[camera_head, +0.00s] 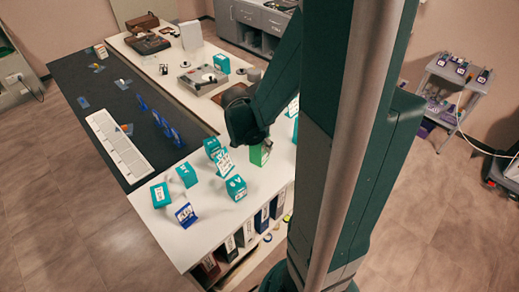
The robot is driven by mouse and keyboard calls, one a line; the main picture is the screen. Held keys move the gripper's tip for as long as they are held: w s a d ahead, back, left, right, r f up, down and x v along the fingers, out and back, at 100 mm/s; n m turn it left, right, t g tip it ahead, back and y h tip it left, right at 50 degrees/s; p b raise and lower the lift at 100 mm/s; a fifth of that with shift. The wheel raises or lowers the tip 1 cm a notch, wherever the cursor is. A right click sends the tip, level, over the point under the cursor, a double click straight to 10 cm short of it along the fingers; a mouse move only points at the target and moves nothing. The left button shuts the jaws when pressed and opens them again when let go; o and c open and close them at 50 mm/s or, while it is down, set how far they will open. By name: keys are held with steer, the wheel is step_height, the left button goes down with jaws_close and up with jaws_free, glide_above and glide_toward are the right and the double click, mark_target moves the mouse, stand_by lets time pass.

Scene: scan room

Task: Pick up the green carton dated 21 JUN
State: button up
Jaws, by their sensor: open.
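A bright green carton (257,156) stands on the near part of the white counter (208,228). It is the only bright green box among teal ones; its date is too small to read. My gripper (266,144) is at the top of the green carton, seen from behind and partly hidden by my dark wrist. It is open. I cannot tell whether the fingers are around the carton or only above it.
Teal cartons (160,194) stand left of the green one, several of them close by. A blue sign (186,214) stands near the front corner. Blue upright pieces and a white strip (119,146) lie on the dark belt. A grey trolley (447,90) stands right.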

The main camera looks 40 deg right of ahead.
steer(key=shift+x, duration=1.25)
steer(key=c, duration=1.1)
